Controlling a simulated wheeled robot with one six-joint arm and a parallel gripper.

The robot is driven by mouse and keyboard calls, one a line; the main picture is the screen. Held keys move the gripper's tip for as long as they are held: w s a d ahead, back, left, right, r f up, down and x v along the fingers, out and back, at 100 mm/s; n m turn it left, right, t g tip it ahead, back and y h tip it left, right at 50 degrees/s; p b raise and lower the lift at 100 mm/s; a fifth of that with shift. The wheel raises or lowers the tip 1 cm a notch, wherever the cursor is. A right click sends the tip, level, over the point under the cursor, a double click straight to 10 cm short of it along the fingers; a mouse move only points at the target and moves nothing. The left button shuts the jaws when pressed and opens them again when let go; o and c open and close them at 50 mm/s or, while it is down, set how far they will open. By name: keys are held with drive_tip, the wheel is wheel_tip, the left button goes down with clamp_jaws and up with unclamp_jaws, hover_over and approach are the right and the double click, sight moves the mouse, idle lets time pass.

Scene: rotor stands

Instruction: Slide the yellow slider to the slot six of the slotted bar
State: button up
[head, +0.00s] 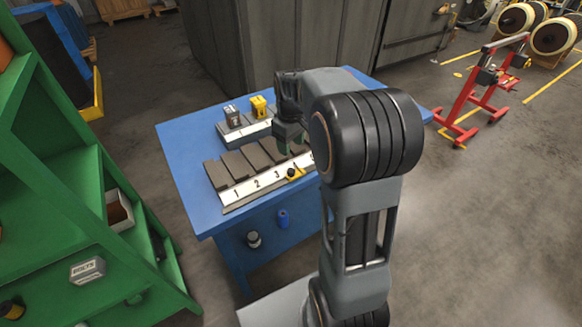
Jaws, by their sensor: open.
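The slotted bar (224,196) lies on the blue table, with dark slots and a white strip numbered from 1 at the left. The numbers 1, 2, 3 and a 5 can be read; my arm hides the bar's right end, including any slot six. The yellow slider (297,176), with a dark knob, sits on the numbered strip just right of the 3, where it covers the 4. My gripper (290,142) points down above the back of the bar, behind the slider and apart from it. It is open, and nothing shows between its fingers.
Behind the bar stands a smaller base (229,136) with a grey block (232,114) and a yellow block (259,106). The blue table (180,158) is clear at its left. Green shelving (75,190) stands left; a red stand (485,85) is far right.

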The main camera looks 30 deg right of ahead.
sight(291, 171)
wheel_tip(291, 171, down, 11)
drive_tip(key=shift+r+p, duration=0.15)
drive_tip(key=shift+p, duration=0.15)
clamp_jaws()
idle(0.6)
